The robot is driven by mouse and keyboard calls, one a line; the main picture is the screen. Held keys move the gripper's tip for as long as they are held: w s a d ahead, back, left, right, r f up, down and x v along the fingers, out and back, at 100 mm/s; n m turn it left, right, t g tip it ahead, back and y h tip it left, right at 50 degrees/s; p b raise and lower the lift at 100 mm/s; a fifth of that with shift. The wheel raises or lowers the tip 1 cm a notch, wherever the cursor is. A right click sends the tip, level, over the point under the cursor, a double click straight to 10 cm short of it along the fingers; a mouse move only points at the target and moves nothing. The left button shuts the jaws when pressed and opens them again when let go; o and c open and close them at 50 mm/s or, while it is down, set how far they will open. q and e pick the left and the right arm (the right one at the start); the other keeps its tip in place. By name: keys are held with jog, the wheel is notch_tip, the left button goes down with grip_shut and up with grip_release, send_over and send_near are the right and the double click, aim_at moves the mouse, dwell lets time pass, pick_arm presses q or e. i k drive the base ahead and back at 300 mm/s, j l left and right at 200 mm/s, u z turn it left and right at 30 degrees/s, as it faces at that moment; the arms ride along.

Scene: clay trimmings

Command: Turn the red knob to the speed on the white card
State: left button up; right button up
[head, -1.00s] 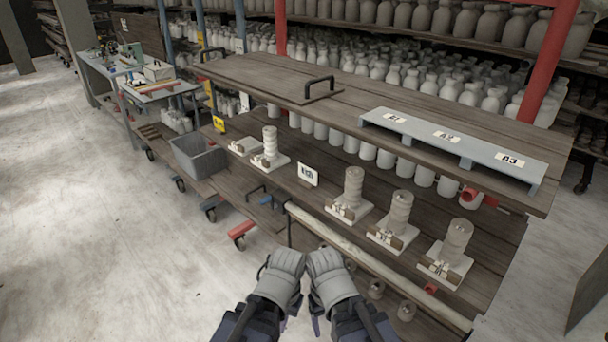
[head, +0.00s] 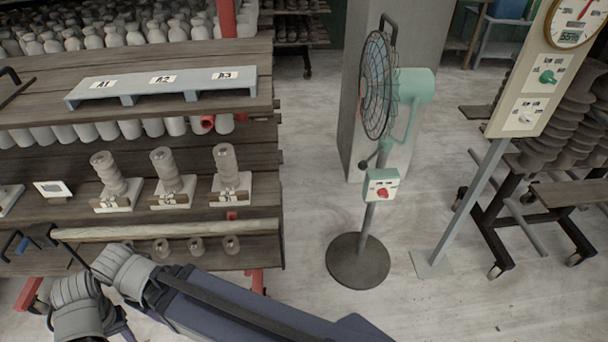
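A green pedestal fan (head: 412,86) stands on the floor right of centre in the head view. Its control box (head: 381,184) is on the pole, with a red knob (head: 383,193) on its front. The box's marks are too small to read. A small white card (head: 53,189) stands on the shelf at the left; I cannot read its print. The grey ends of my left arm (head: 76,305) and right arm (head: 122,268) are at the lower left, far from the knob. Their fingers are not clear, so I cannot tell open from shut.
The wooden shelf unit (head: 140,75) fills the left. Floor between shelf and fan is clear.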

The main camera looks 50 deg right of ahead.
aim_at(383, 193)
jog(key=z, duration=2.6)
jog(key=i+l, duration=0.4)
jog(key=l, duration=0.2)
